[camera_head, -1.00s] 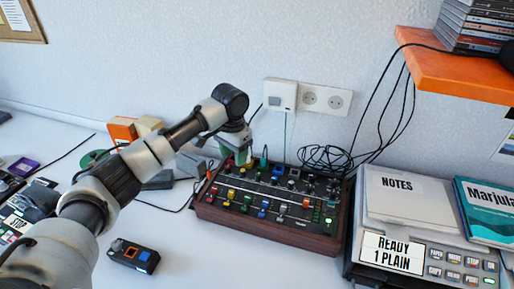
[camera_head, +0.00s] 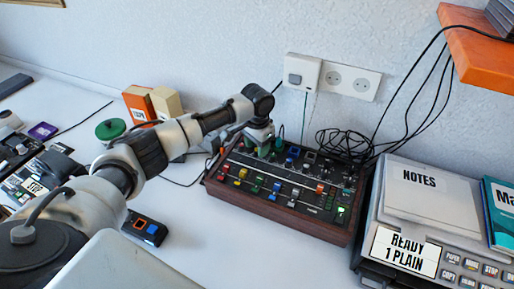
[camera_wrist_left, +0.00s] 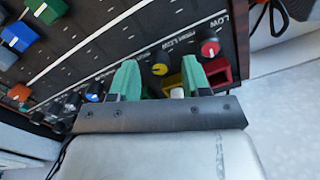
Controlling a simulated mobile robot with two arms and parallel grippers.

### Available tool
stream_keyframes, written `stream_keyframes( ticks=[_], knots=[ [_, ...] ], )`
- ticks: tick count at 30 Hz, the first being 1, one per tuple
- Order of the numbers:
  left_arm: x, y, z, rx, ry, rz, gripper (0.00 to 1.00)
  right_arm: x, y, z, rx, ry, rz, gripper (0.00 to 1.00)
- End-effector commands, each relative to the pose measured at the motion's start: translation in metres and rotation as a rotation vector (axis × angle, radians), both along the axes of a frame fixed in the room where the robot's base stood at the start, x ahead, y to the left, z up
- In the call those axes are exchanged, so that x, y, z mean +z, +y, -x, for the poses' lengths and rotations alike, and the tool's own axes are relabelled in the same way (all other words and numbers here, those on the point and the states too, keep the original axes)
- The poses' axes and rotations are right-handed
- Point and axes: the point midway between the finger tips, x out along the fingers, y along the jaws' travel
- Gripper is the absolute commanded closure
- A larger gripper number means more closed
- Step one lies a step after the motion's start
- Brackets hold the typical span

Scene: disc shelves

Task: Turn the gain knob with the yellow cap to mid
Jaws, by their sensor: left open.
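The mixer (camera_head: 282,225) has a dark panel and wooden sides. In the left wrist view, the knob with the yellow cap (camera_wrist_left: 159,69) shows between and just beyond my left gripper's green fingertips (camera_wrist_left: 160,66). The fingers are open, and I cannot tell whether either touches the knob. A dark mark shows on the yellow cap. A red-capped knob (camera_wrist_left: 210,48) stands to its right. In the head view, my left gripper (camera_head: 263,148) is over the mixer's back left part and hides the yellow-capped knob there. My right gripper is not in view.
Several coloured slider caps and knobs crowd the panel, including a blue cap (camera_wrist_left: 16,35). A tangle of black cables (camera_head: 342,143) lies behind the mixer. A grey machine (camera_head: 405,250) stands at its right. A small black box (camera_head: 145,229) lies front left.

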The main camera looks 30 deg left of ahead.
Motion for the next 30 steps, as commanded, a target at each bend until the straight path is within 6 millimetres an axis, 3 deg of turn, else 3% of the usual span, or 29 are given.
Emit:
stream_keyframes(
  ticks=[4,13,22,30],
  knots=[
    [-0.0105,0.0000,0.0001,-0.001,0.000,-0.001,0.53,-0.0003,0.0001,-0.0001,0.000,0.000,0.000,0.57],
    [-0.0123,0.0002,0.0000,-0.001,-0.001,-0.001,0.53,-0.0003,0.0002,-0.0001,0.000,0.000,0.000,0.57],
    [-0.0120,0.0001,0.0000,-0.001,-0.001,0.000,0.99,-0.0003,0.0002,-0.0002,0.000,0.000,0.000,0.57],
    [-0.0101,0.0000,0.0001,0.022,0.000,0.000,1.00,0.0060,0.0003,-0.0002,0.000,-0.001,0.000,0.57]
  ],
)
